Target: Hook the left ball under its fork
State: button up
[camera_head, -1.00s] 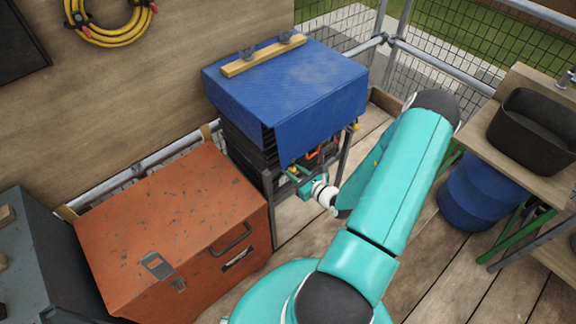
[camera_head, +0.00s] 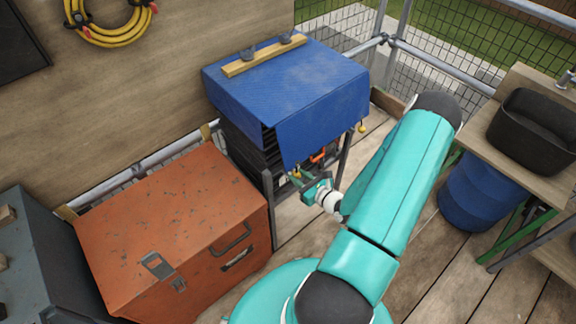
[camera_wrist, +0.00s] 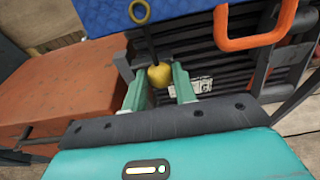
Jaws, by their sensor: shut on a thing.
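A small yellow ball (camera_wrist: 159,76) sits between the green fingers of my gripper (camera_wrist: 160,84) in the wrist view, and the fingers are shut on it. A dark cord runs up from the ball to a yellow ring (camera_wrist: 139,12) at the edge of the blue cover (camera_wrist: 185,12). In the head view my gripper (camera_head: 303,183) is low at the front of the covered rack, below the cover's front edge. An orange U-shaped piece (camera_wrist: 254,42) stands to the right of the ball, apart from it; I cannot tell whether it is the fork.
The blue cover (camera_head: 290,85) drapes over a dark slatted rack with a wooden batten (camera_head: 263,56) on top. A second yellow ball (camera_head: 362,128) hangs at its right corner. An orange chest (camera_head: 175,225) stands close on the left.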

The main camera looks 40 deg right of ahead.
notch_tip(320, 180, down, 7)
jog(key=shift+s, duration=0.15)
dwell(0.9)
jog(key=shift+f, duration=0.1)
dwell(0.4)
jog(key=shift+w+f, duration=0.1)
jog(key=shift+w, duration=2.35)
jog(key=shift+r, duration=0.9)
